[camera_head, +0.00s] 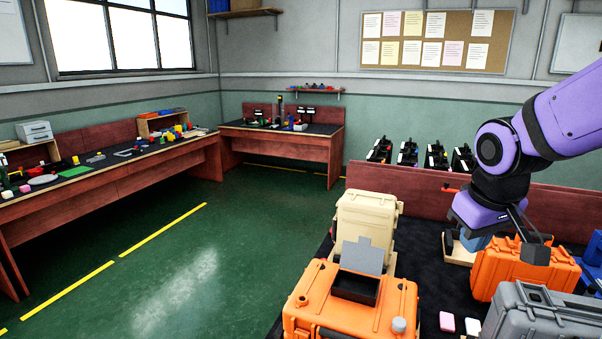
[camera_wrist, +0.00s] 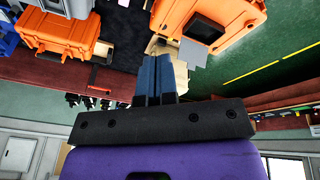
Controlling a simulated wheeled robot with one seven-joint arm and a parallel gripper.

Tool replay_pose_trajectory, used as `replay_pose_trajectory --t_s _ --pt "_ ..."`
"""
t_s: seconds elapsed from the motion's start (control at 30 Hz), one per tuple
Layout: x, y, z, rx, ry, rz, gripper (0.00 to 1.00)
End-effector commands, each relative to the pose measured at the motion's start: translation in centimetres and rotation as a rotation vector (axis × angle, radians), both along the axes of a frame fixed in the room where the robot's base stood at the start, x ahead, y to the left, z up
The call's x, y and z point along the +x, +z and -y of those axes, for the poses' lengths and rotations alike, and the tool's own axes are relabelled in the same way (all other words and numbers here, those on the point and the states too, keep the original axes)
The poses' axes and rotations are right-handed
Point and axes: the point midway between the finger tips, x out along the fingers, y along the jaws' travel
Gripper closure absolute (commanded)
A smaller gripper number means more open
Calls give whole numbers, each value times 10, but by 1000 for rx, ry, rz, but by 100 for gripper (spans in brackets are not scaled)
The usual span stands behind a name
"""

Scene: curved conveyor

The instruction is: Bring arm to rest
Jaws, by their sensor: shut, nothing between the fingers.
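My purple arm (camera_head: 572,118) reaches in from the right edge of the head view, bent at a dark joint, with the hand pointing down. My gripper (camera_head: 470,246) hangs above the dark worktop, over its back part near the orange case. In the wrist view my gripper (camera_wrist: 153,62) shows two blue fingers side by side, shut with nothing between them. The worktop under the fingertips is partly hidden by the hand.
An orange case (camera_head: 497,266) and a grey case (camera_head: 545,318) stand close by the hand. A beige case (camera_head: 365,222) and an orange case with an open bin (camera_head: 318,305) stand to the left. Green floor (camera_head: 190,240) is clear.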

Motion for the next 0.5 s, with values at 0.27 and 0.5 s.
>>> replay_pose_trajectory --t_s 0.27,0.5 --pt "-59 48 10 49 -93 100 100" --pt "-107 72 15 106 -156 171 100"
